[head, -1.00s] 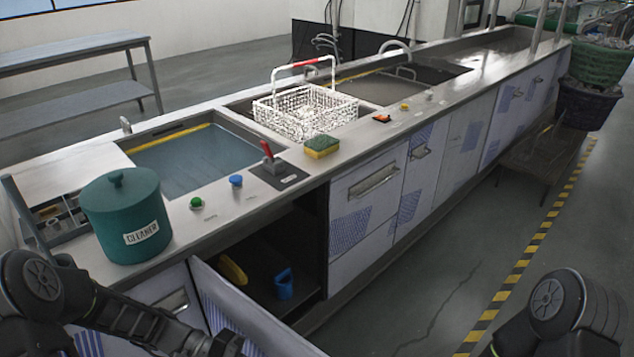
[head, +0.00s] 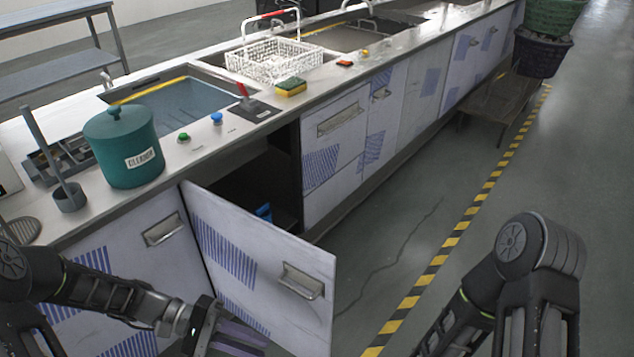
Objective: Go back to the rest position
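My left arm comes in from the lower left, and my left gripper (head: 232,340) is at the bottom edge, in front of the open cabinet door (head: 262,262). Its fingers are partly cut off, and I cannot tell whether they are apart. My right arm is folded at the lower right; its gripper is out of the frame. The cabinet under the counter stands open, its door swung out toward me. A blue object (head: 264,212) shows inside, partly hidden by the door.
On the counter (head: 205,155) stand a teal cleaner pot (head: 122,160), a white wire basket (head: 275,64), a sponge (head: 291,87) and a red lever (head: 243,92). A water-filled tank (head: 190,100) is behind. The floor right of the striped tape (head: 436,262) is largely clear.

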